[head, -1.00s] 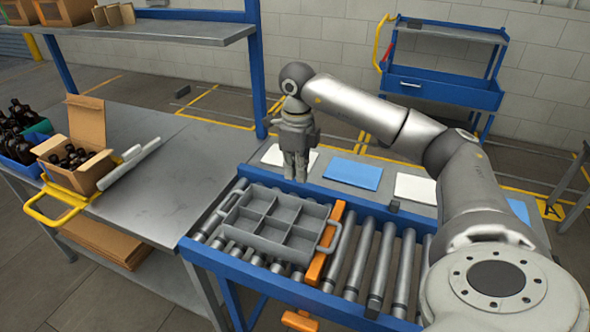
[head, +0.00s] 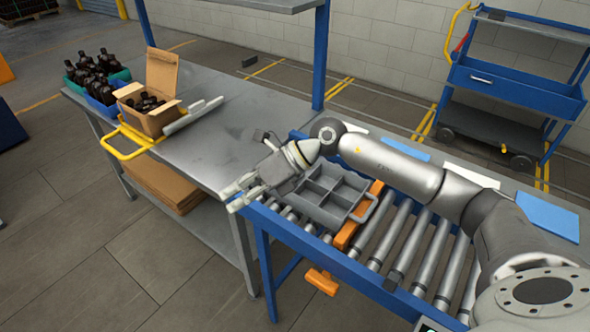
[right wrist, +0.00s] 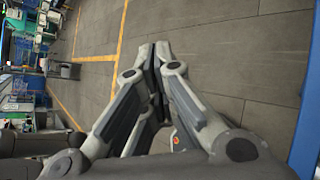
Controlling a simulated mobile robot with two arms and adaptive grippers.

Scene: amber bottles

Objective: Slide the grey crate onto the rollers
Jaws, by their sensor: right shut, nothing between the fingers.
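The grey crate (head: 327,216), an open tray with several compartments, appears to sit on the left end of the rollers (head: 409,232). Its right handle lies close to an orange bar (head: 358,218) across the conveyor. My right gripper (head: 238,193) shows in the head view at the crate's left end, hiding part of it, with its fingertips by the conveyor's corner and the table edge. I cannot tell whether it touches the crate. In the right wrist view my right gripper (right wrist: 155,52) is shut and empty, with floor beyond it. My left gripper is out of view.
The grey table (head: 222,118) adjoins the conveyor on the left. It holds a cardboard box (head: 160,86) of dark bottles and blue and green bins of bottles. An orange handle (head: 322,281) sticks out at the conveyor's front. Rollers right of the bar are clear.

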